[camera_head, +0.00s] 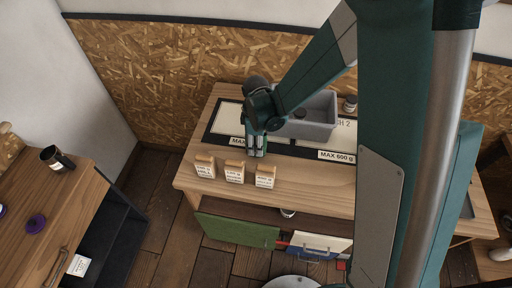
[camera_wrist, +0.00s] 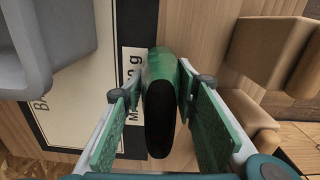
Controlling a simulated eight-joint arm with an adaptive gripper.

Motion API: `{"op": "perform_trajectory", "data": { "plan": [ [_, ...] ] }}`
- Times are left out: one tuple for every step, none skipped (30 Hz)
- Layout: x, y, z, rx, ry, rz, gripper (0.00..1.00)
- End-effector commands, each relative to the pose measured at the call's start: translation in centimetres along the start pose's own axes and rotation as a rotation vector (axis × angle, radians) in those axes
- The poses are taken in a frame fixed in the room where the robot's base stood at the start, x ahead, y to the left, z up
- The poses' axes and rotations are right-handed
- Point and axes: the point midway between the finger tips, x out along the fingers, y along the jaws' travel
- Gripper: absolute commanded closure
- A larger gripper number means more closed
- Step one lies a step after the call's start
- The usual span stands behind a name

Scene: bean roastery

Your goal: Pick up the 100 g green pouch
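The green pouch (camera_wrist: 163,65) is in the wrist view, upright between my fingers, with a dark end facing the camera. My gripper (camera_wrist: 161,85) has one finger along each side of it, and the fingertips look closed against its sides. In the head view my gripper (camera_head: 256,153) points down low over the wooden table, at the front edge of the left labelled scale board (camera_head: 222,128). There the pouch is hidden by the gripper. I cannot tell whether the pouch rests on the surface or is slightly raised.
Three tan pouches (camera_head: 234,172) stand along the table's front edge, close to my gripper. A grey bin (camera_head: 318,122) stands behind right on another board marked MAX 600 g (camera_head: 336,156). A small jar (camera_head: 350,104) is beyond it. A separate wooden counter (camera_head: 40,200) is at left.

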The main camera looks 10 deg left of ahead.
Motion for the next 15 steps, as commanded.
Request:
{"op": "perform_trajectory", "data": {
  "plan": [
    [0.0, 0.0, 0.0, 0.0, 0.0, 0.0, 0.77],
    [0.0, 0.0, 0.0, 0.0, 0.0, 0.0, 0.77],
    [0.0, 0.0, 0.0, 0.0, 0.0, 0.0, 0.77],
    [0.0, 0.0, 0.0, 0.0, 0.0, 0.0, 0.77],
    [0.0, 0.0, 0.0, 0.0, 0.0, 0.0, 0.77],
    [-0.01, 0.0, 0.0, 0.0, 0.0, 0.0, 0.77],
    [-0.02, 0.0, 0.0, 0.0, 0.0, 0.0, 0.77],
    [-0.04, 0.0, 0.0, 0.0, 0.0, 0.0, 0.77],
    [-0.09, 0.0, 0.0, 0.0, 0.0, 0.0, 0.77],
    [-0.15, 0.0, 0.0, 0.0, 0.0, 0.0, 0.77],
    [-0.22, -0.01, 0.0, 0.0, 0.0, 0.0, 0.77],
    [-0.34, 0.0, 0.0, 0.0, 0.0, 0.0, 0.77],
    [-0.46, -0.01, 0.0, 0.0, 0.0, 0.0, 0.77],
    [-0.6, -0.01, 0.0, 0.0, 0.0, 0.0, 0.77],
    [-0.83, -0.01, 0.01, 0.0, 0.0, 0.0, 0.77]
  ]
}}
